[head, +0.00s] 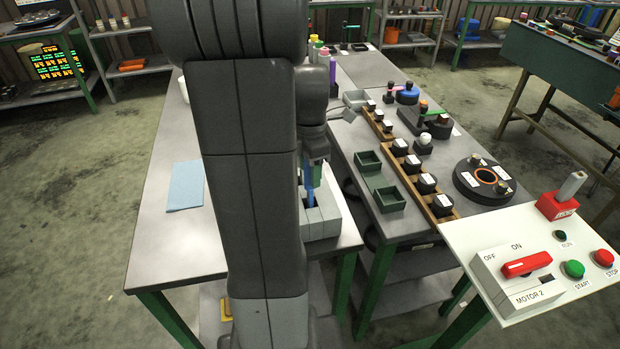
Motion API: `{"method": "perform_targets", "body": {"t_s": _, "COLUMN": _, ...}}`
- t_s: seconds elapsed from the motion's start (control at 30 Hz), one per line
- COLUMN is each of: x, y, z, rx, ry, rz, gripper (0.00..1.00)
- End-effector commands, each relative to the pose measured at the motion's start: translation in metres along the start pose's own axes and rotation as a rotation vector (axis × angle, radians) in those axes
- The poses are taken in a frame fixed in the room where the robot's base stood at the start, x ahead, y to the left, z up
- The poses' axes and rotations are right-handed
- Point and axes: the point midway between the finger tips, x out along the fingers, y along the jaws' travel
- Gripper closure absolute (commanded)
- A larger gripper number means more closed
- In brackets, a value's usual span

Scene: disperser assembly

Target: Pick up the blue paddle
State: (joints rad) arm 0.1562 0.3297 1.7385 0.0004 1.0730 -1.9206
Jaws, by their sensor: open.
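A narrow blue piece, which looks like the blue paddle (309,182), stands roughly upright at a grey-white slotted holder (322,226) on the metal table. My gripper (313,162) points down at the top of the blue piece, with its jaws open. The fingertips are small here and partly hidden, so I cannot tell whether they are around the piece or just above it. My own arm covers the left part of the holder and much of the table.
A blue cloth (186,186) lies on the table's left side. Right of the holder are green trays (384,200), a wooden rack (436,212) of black-capped pieces and a round black fixture (484,178). A white control panel (545,262) is at front right. Bottles (322,58) stand at the back.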

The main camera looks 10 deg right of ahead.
Motion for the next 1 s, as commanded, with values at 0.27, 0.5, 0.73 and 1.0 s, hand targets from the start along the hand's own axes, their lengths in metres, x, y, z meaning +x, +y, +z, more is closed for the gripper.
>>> {"method": "perform_targets", "body": {"t_s": 0.27, "x": 0.003, "y": 0.0, "z": 0.0, "rx": 0.0, "ry": 0.0, "rz": 0.001, "gripper": 0.51}}
{"method": "perform_targets", "body": {"t_s": 0.5, "x": 0.003, "y": 0.0, "z": 0.0, "rx": 0.0, "ry": 0.0, "rz": 0.001, "gripper": 0.93}}
{"method": "perform_targets", "body": {"t_s": 0.73, "x": 0.003, "y": 0.0, "z": 0.0, "rx": 0.0, "ry": -0.001, "rz": 0.001, "gripper": 0.93}}
{"method": "perform_targets", "body": {"t_s": 1.0, "x": -0.032, "y": 0.001, "z": 0.0, "rx": 0.0, "ry": -0.003, "rz": 0.007, "gripper": 0.93}}
